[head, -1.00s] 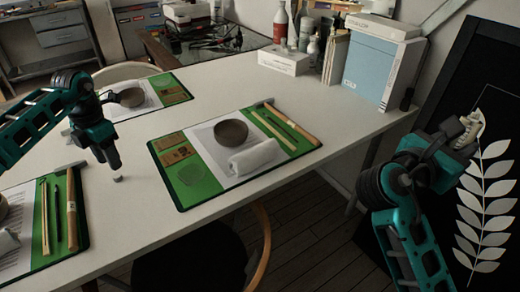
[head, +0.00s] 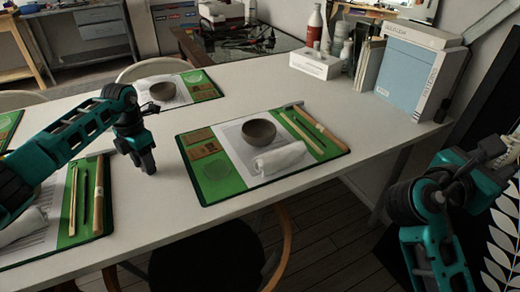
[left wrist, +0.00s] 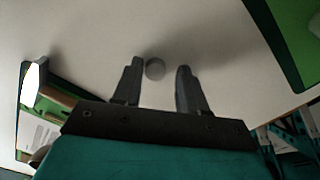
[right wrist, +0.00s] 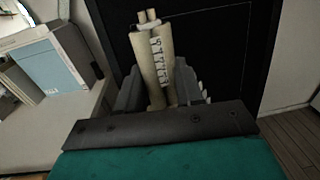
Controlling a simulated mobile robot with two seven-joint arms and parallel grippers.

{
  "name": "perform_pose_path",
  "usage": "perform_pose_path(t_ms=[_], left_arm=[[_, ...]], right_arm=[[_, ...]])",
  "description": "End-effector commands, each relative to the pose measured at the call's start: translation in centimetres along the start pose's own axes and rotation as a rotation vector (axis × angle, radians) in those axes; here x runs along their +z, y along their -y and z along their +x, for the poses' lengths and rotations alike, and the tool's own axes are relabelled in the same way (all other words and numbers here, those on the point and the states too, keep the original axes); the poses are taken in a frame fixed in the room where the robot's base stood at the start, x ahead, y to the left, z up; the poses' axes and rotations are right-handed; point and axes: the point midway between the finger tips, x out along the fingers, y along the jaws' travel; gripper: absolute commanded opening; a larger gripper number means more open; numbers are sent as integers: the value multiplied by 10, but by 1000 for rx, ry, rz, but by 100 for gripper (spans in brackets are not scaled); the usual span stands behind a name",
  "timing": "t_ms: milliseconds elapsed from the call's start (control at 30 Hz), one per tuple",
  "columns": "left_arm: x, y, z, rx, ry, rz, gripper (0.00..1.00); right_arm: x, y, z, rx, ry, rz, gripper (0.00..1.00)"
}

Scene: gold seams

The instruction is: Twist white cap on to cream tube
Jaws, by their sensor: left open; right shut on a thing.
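A small round pale-grey cap (left wrist: 155,69), which appears to be the white cap, is on the white table in the left wrist view. My left gripper (left wrist: 160,68) is open above it, with the cap between the fingertips in the picture and nearer the left finger. I cannot tell whether they touch. In the head view my left gripper (head: 147,167) points down at the table and hides the cap. My right gripper (right wrist: 157,76) is shut on the cream tube (right wrist: 149,52), which has dark lettering and narrower ends at its top. The tube (head: 492,149) shows at the head view's right edge.
A green mat (head: 220,186) with a bowl (head: 259,132), a rolled white cloth (head: 280,158) and sticks lies right of my left gripper. Another mat (head: 75,235) lies front left. Books and a blue box (head: 405,80) stand at the back right.

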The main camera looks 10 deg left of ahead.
Motion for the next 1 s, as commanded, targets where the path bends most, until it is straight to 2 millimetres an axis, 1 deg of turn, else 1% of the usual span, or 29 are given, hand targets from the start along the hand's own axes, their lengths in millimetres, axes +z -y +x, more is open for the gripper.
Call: perform_pose_path(t_ms=[133, 567, 867, 1000], left_arm=[[0, 0, 0, 0, 0, 0, 42], [0, 0, -1, 0, 0, -1, 1], [0, 0, -1, 0, 0, -1, 0], [0, 0, -7, 1, 2, -1, 0]], right_arm=[[0, 0, 0, 0, 1, 0, 6], [0, 0, 0, 0, 0, 0, 6], [0, 0, 0, 0, 0, 0, 6], [2, 0, 0, 0, 0, 1, 6]])
